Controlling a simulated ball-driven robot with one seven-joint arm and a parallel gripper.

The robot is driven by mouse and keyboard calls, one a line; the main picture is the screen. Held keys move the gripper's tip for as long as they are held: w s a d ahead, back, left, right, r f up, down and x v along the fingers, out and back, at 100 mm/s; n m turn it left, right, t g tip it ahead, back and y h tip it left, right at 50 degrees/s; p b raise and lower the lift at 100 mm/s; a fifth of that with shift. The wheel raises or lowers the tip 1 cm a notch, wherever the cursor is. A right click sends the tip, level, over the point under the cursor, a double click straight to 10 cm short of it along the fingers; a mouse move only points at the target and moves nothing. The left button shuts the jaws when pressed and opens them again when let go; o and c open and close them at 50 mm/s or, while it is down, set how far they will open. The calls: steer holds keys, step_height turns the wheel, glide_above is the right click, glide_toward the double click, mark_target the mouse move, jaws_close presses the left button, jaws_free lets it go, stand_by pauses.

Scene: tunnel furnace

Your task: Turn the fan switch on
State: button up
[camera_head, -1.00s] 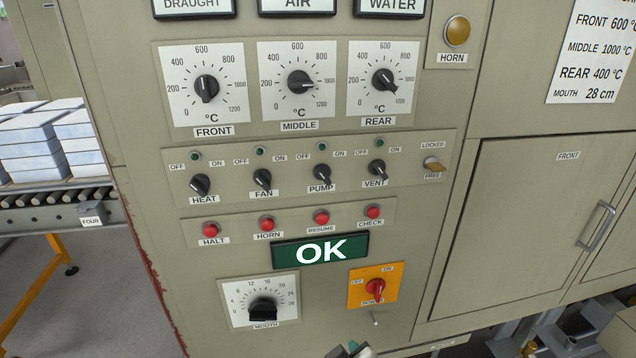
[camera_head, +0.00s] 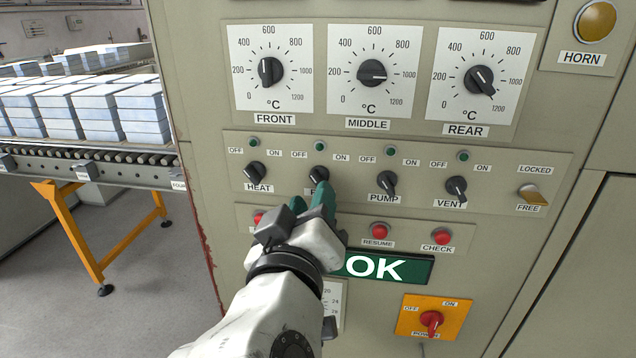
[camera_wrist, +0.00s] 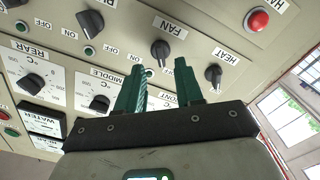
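The black fan knob (camera_head: 318,174) is on the grey switch row of the panel, between the heat and pump knobs. Its "FAN" label is mostly hidden by my gripper in the head view. The small dark green lamp (camera_head: 323,146) above it looks unlit. My gripper (camera_head: 322,196) is just below and in front of the knob, with green fingers pointing at the panel. In the wrist view my gripper (camera_wrist: 160,74) has its two fingers apart and empty. The fan knob (camera_wrist: 160,51) shows beyond the gap between the tips, and I see no clear contact.
The heat knob (camera_head: 255,173) and pump knob (camera_head: 387,184) are close on either side. A row of red buttons, with resume (camera_head: 380,230), lies just below, partly hidden by my arm. A green "OK" display (camera_head: 390,268) and red power switch (camera_head: 431,321) are lower.

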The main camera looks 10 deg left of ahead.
mark_target(318, 179)
steer(key=shift+w+p, duration=0.3)
steer(key=shift+w, duration=1.8)
jaws_close()
